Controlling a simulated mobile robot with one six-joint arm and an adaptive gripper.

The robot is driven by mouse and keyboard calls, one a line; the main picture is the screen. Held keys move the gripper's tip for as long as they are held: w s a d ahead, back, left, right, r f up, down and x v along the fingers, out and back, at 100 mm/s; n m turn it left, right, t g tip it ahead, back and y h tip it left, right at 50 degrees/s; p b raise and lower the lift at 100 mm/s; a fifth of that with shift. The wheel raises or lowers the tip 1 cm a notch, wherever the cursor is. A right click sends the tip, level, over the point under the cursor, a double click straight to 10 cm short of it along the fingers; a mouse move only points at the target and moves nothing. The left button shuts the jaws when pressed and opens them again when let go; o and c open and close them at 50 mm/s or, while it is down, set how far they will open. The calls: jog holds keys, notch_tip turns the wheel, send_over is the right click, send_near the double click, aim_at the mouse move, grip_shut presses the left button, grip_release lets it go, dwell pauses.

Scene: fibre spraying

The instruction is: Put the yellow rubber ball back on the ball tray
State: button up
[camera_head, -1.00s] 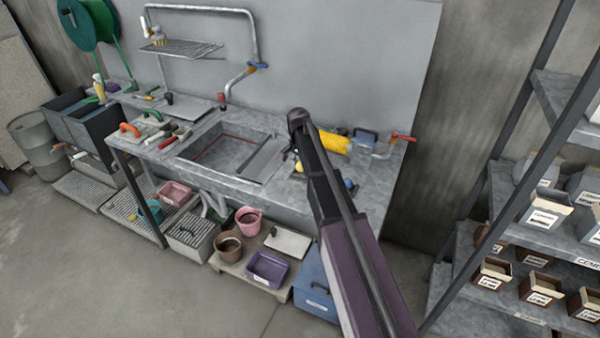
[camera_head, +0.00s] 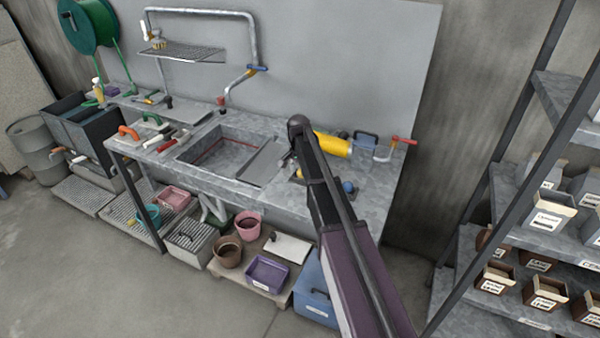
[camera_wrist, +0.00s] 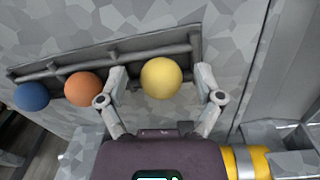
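The yellow ball (camera_wrist: 161,78) is at the right part of the dark ball tray (camera_wrist: 130,48) in the wrist view. I cannot tell whether it rests fully in a slot. An orange ball (camera_wrist: 82,88) and a blue ball (camera_wrist: 31,97) are further left along the tray. My gripper (camera_wrist: 161,84) is open, with one finger on each side of the yellow ball and a gap on both sides. In the head view my arm hides most of the tray; the blue ball (camera_head: 348,187) shows to its right.
The tray is on a grey worktop (camera_head: 375,193) beside a sink (camera_head: 225,150). A yellow cylinder (camera_head: 333,145) lies behind my arm, near a red-handled pipe (camera_head: 400,141). A shelf rack (camera_head: 520,215) with labelled boxes stands at the right.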

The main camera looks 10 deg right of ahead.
aim_at(299, 170)
jog(key=shift+r, duration=0.1)
dwell(0.3)
notch_tip(299, 170, up, 12)
jog(key=p, duration=1.2)
jog(key=shift+w+a, duration=0.2)
jog(key=shift+a, duration=0.05)
jog(key=shift+r, duration=0.1)
dwell(0.4)
jog(key=s+n, duration=0.9)
jog(key=s, duration=2)
jog(key=shift+s+d, duration=0.15)
jog(key=shift+s, duration=0.1)
